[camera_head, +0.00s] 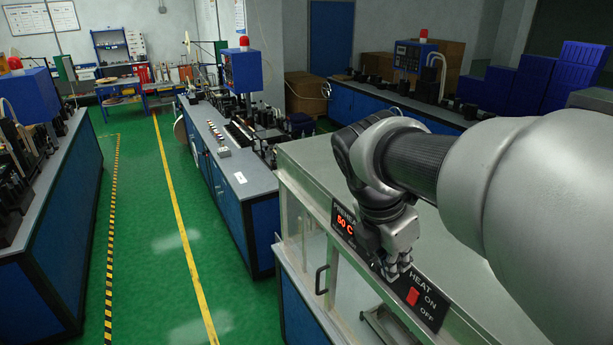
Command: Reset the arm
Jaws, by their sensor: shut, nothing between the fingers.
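My arm reaches in from the right over the top of a pale metal heating cabinet. My gripper (396,272) points down at the cabinet's front panel, and its fingers look closed together with nothing in them. It is close to the black HEAT plate with its red ON/OFF switch (413,297), just up and left of the switch. I cannot tell whether the fingertips touch the panel. A preheat display (345,225) with red digits reading 50 C is left of the gripper. My wrist and gripper hide part of the panel between the display and the switch.
The cabinet's flat top (305,152) lies beneath my arm. Its front has a dark door handle (320,280). A blue workbench with machinery (225,165) stands beyond, and another bench (55,190) is on the left. Green floor (135,220) between them is clear.

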